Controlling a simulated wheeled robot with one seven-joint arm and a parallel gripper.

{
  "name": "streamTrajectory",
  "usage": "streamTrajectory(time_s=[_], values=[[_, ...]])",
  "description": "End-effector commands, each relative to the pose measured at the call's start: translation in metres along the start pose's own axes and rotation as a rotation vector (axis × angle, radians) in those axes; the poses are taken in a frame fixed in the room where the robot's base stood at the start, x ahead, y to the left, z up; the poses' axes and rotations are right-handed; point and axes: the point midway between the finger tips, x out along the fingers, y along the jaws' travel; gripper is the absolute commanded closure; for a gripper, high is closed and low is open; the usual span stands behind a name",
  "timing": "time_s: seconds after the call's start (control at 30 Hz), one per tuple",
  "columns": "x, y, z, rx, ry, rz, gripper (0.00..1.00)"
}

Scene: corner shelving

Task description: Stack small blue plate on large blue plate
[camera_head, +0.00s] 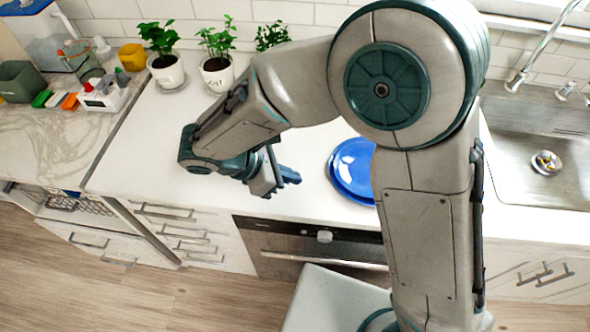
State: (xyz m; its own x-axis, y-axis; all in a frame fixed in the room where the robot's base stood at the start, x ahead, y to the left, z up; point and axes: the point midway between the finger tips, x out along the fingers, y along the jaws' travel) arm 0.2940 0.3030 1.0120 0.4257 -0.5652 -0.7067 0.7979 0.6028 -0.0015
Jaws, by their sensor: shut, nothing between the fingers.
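Blue plates (350,168) lie on the white counter right of my gripper, partly hidden behind my arm. Two rims seem to show, one a little offset over the other, so a smaller plate appears to rest on a larger one. How well they are centred is hidden by my arm. My gripper (287,176) is shut and empty, left of the plates and apart from them, over the counter near its front edge.
Several potted plants (216,72) stand along the back wall. A sink (545,150) is at the right. A marble counter at the left holds a white tray (100,97) and small containers. The white counter left of my gripper is clear. An oven (310,250) sits below.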

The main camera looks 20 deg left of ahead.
Motion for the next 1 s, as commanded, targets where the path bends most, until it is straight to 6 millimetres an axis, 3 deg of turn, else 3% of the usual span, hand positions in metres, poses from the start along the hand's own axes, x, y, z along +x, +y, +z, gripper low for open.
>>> streamTrajectory(time_s=[0.33, 0.6, 1.0], values=[[0.074, -0.001, 0.002, 0.0, -0.001, -0.005, 1.0], [0.096, 0.0, 0.027, 0.004, 0.0, -0.002, 1.0], [0.1, 0.0, 0.029, 0.005, 0.001, -0.001, 1.0]])
